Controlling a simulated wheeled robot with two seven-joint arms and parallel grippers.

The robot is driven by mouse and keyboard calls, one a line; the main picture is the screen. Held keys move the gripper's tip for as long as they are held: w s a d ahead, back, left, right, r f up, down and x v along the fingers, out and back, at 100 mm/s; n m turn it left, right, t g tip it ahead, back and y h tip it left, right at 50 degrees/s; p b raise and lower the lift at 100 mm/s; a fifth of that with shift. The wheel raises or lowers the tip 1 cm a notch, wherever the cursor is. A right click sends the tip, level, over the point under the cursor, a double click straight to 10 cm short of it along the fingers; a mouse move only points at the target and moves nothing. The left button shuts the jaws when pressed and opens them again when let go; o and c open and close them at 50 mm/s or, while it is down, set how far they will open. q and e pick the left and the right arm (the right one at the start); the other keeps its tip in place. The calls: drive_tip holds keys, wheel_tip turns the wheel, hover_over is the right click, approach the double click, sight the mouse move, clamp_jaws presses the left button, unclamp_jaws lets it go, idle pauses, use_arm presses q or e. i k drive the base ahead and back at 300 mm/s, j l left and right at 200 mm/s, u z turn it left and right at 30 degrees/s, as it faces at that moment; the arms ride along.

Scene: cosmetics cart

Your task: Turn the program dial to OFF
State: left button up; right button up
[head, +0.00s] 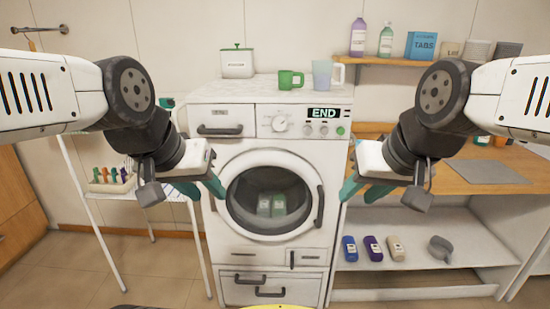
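The program dial (280,124) is a round pale knob on the upper front panel of the white washing machine (221,170). My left gripper (212,198) is in front of the machine's left side, lower than the dial. Its teal fingers are apart with nothing between them. My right gripper (353,202) is near the machine's right side, also lower than the dial. Its teal fingers are apart and empty. Neither gripper covers the dial.
The round door (269,236) is closed, with green-grey items behind its glass. Small buttons (323,129) sit below the display. A green mug (290,80), a pale jug (322,76) and a white canister (237,64) stand on top. A wooden counter (465,178) is at right.

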sight(280, 123)
drive_tip(key=j+z, duration=0.3)
drive_tip(key=j, duration=0.35)
drive_tip(key=k+j+z, duration=0.15)
drive_tip(key=j+z, duration=0.15)
drive_tip(key=j, duration=0.3)
